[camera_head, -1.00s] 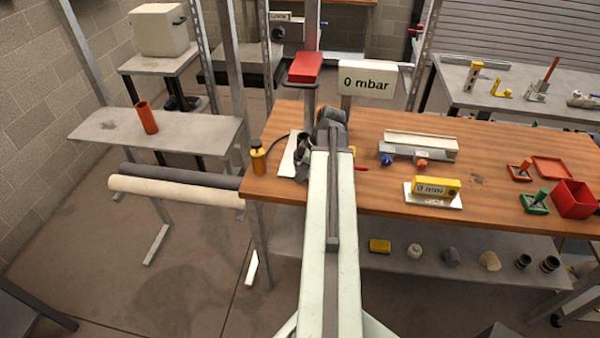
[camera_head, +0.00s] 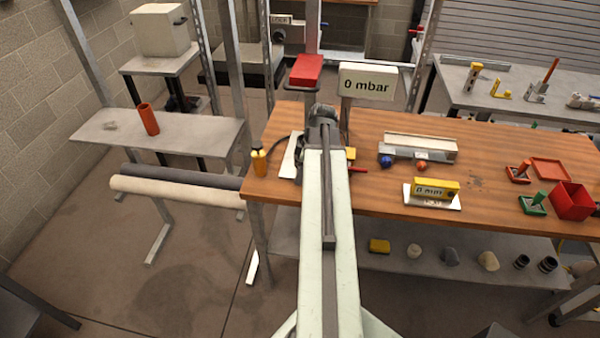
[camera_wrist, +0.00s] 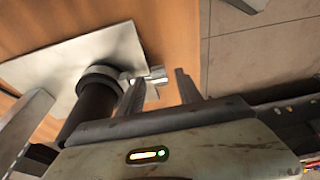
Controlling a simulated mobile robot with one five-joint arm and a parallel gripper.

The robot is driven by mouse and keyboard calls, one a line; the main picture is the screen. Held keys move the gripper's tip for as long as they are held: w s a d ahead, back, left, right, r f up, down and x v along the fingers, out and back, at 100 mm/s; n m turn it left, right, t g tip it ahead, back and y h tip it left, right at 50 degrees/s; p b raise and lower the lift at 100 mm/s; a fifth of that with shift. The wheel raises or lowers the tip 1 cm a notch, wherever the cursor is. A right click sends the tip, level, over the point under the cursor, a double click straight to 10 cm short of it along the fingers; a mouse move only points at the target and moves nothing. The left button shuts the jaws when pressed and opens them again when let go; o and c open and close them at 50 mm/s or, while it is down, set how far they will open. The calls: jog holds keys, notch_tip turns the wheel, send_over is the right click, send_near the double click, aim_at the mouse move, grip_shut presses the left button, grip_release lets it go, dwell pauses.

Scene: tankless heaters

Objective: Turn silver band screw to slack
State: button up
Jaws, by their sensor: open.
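In the wrist view a dark hose (camera_wrist: 92,108) with a black collar stands over a pale metal plate (camera_wrist: 95,52). The silver band screw (camera_wrist: 157,76) juts from the side of the collar, with a small crosspiece at its end. My gripper (camera_wrist: 160,82) is open. Its two fingertips lie on either side of the screw in the picture; I cannot tell whether either touches it. In the head view my arm hides the gripper tips and most of the hose. The pale plate (camera_head: 290,156) shows left of my arm on the wooden bench (camera_head: 480,190).
A sign reading 0 mbar (camera_head: 367,84) stands behind my arm. A yellow gauge (camera_head: 436,189) and a grey rail block (camera_head: 420,147) are to the right.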

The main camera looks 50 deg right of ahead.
jog(key=p+v, duration=0.6)
jog(key=v, duration=0.1)
dwell(0.3)
